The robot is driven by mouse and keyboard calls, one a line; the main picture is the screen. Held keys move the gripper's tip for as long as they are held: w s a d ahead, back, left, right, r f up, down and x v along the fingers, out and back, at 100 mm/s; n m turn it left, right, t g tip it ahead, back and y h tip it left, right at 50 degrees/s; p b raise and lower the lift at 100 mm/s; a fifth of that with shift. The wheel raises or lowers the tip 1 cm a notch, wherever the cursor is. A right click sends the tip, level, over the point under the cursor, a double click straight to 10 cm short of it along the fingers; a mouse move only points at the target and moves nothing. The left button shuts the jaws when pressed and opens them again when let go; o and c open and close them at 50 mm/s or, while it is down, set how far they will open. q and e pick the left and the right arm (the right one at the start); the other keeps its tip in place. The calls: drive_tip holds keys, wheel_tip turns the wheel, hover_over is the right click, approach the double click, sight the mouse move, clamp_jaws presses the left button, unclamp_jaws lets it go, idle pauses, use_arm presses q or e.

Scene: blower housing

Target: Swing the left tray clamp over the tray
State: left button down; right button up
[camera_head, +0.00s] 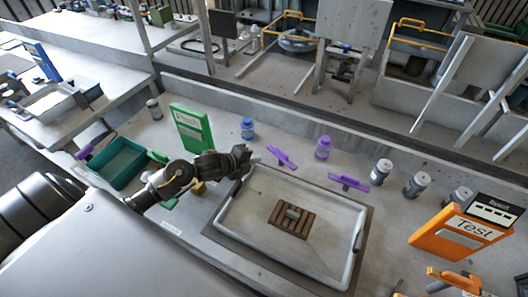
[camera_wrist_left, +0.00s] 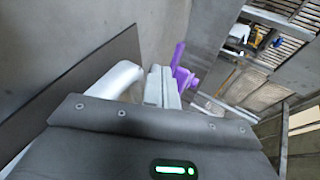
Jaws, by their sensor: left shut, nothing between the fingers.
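The large pale tray (camera_head: 228,222) lies on the bench on a dark mat, with a slatted brown block (camera_head: 293,218) inside. The left purple clamp (camera_head: 281,157) stands just beyond the tray's far rim, its bar slanting down to the right. The right purple clamp (camera_head: 349,182) is farther along that rim. My left gripper (camera_head: 240,155) is at the tray's far left corner, a little left of the left clamp. In the left wrist view its fingers (camera_wrist_left: 163,87) are shut and empty, with a purple part (camera_wrist_left: 183,70) just beyond them. Contact cannot be told. My right gripper is out of view.
A green "Plast" box (camera_head: 191,128) and a teal bin (camera_head: 119,163) stand to the left. An orange "Test" box (camera_head: 455,235) stands at right.

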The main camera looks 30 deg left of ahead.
sight(268, 148)
use_arm(q)
drive_tip(key=shift+w+d+f+p, duration=0.1)
drive_tip(key=shift+w+d+p, duration=0.15)
drive_tip(key=shift+w, duration=0.4)
drive_tip(key=shift+w+d+r+p, duration=0.1)
drive_tip(key=shift+w+d+p, duration=0.1)
drive_tip(key=shift+w, duration=0.5)
drive_tip(key=shift+w+d+f+p, duration=0.15)
drive_tip(key=shift+w+d, duration=0.1)
drive_tip(key=shift+w, duration=0.4)
drive_tip(key=shift+w+a+m+g+h+b, duration=0.2)
drive_tip(key=shift+w+m+g+h+b, duration=0.25)
drive_tip(key=shift+m+h, duration=0.3)
drive_tip(key=shift+w+a+m+g+h+b, duration=0.15)
drive_tip(key=shift+w+m+g+h+b, duration=0.2)
drive_tip(key=shift+m+h+b, duration=0.35)
drive_tip(key=shift+w+f, duration=0.1)
drive_tip(key=shift+w, duration=0.05)
drive_tip(key=shift+w+b, duration=0.85)
drive_tip(key=shift+b, duration=0.05)
drive_tip(key=shift+w, duration=0.1)
drive_tip(key=shift+r, duration=0.3)
